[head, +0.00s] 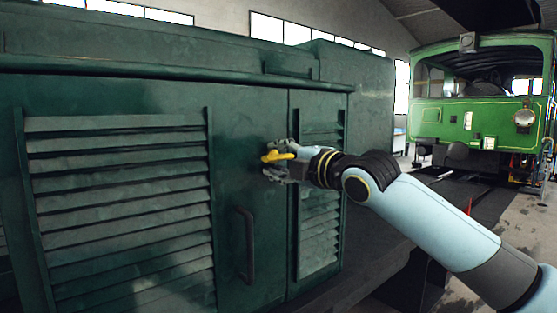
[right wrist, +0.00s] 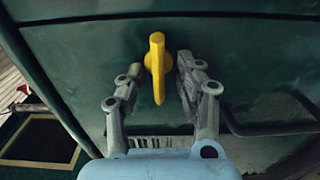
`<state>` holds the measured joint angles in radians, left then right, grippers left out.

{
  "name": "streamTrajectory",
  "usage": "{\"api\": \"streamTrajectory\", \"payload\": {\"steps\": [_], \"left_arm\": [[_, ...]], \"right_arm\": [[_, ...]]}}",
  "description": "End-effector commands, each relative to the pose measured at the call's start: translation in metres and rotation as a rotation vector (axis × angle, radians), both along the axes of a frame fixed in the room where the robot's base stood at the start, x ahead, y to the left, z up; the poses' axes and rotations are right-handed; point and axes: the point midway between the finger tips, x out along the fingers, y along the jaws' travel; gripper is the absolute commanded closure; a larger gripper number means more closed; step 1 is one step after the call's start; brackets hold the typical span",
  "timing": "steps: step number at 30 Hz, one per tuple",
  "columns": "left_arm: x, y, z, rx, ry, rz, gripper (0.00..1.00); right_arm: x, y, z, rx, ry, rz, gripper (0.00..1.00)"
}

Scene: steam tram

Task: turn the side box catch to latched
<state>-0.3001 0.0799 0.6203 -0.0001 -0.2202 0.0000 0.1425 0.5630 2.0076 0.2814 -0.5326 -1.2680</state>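The side box catch is a yellow handle (head: 277,156) on the dark green box door, near the seam between the wide and narrow panels. It lies about level in the head view. In the right wrist view, the yellow catch (right wrist: 157,66) stands lengthwise between my fingers. My right gripper (head: 272,160) is at the catch, with its fingers on either side. In the right wrist view, my right gripper (right wrist: 156,88) is open around it. A gap shows on the left, and the right finger is close; contact cannot be told. My left gripper is not in view.
A dark door handle (head: 246,245) stands out below the catch. Louvred panels (head: 120,190) lie to the left and right. A green tram (head: 475,105) stands at the back right. The floor between is partly open.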

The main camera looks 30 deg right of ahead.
Motion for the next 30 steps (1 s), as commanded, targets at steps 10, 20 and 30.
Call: {"api": "streamTrajectory", "payload": {"steps": [10,20,30], "left_arm": [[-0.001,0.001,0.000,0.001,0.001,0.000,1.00],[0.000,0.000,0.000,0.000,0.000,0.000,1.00],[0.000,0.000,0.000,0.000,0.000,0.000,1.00]], "right_arm": [[-0.016,-0.002,-0.001,-0.005,0.001,0.000,0.64],[-0.063,-0.006,-0.001,-0.007,0.003,-0.002,0.64],[-0.075,-0.006,0.000,0.001,-0.001,0.001,0.64]]}}
